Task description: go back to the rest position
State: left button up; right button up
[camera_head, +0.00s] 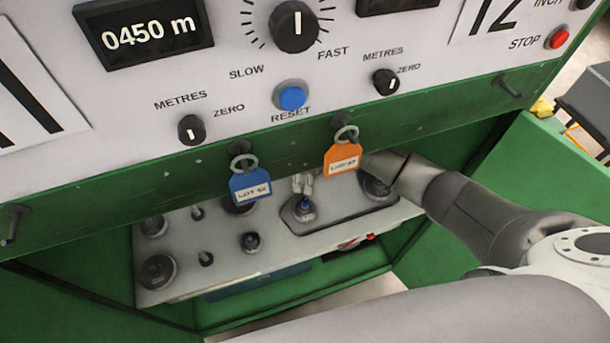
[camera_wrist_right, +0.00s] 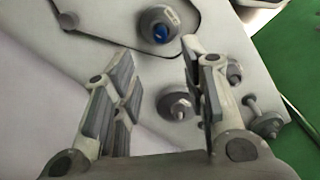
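My right arm (camera_head: 470,205) comes in from the right and reaches under the front panel. Its gripper (camera_wrist_right: 155,85) is open in the right wrist view, with nothing between its fingers. In the head view its pale fingertips (camera_head: 303,184) show just behind a blue-tipped spindle (camera_head: 304,207), and the orange tag hides part of the hand. The same blue-tipped spindle (camera_wrist_right: 160,28) stands beyond the fingers in the wrist view. I cannot tell the exact gap to it. My left gripper is not in view.
A blue tag (camera_head: 249,186) and an orange tag (camera_head: 342,158) hang from pegs on the green panel edge (camera_head: 290,150). The grey plate (camera_head: 225,250) below carries several dark spindles and knobs. Green walls enclose it on both sides. Knobs and a blue reset button (camera_head: 291,97) sit above.

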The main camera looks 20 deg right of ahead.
jog(key=shift+r, duration=0.2)
dwell(0.4)
jog(key=s+a+f+m+t+y, duration=0.1)
jog(key=s+a+m, duration=0.15)
jog(key=s, duration=0.35)
jog(key=s+a+f+m+t+y, duration=0.1)
jog(key=s+a+y, duration=0.15)
jog(key=s, duration=0.45)
jog(key=s+d+r+m+t+h, duration=0.1)
jog(key=s+d+r+m+h, duration=0.15)
jog(key=s+d, duration=0.3)
jog(key=s+d+r+m+t+h, duration=0.1)
jog(key=s+d+r+m, duration=0.3)
jog(key=s, duration=0.3)
notch_tip(320, 180, down, 32)
jog(key=s+d+g+b, duration=0.1)
jog(key=g+b, duration=0.1)
jog(key=b, duration=0.2)
jog(key=s+d+f+g+b, duration=0.1)
jog(key=s+d+f+b, duration=0.1)
jog(key=s+f, duration=1.4)
notch_tip(320, 180, down, 2)
jog(key=shift+s+d+f+b, duration=0.15)
jog(key=shift+s+d+b, duration=0.2)
jog(key=shift+d, duration=0.2)
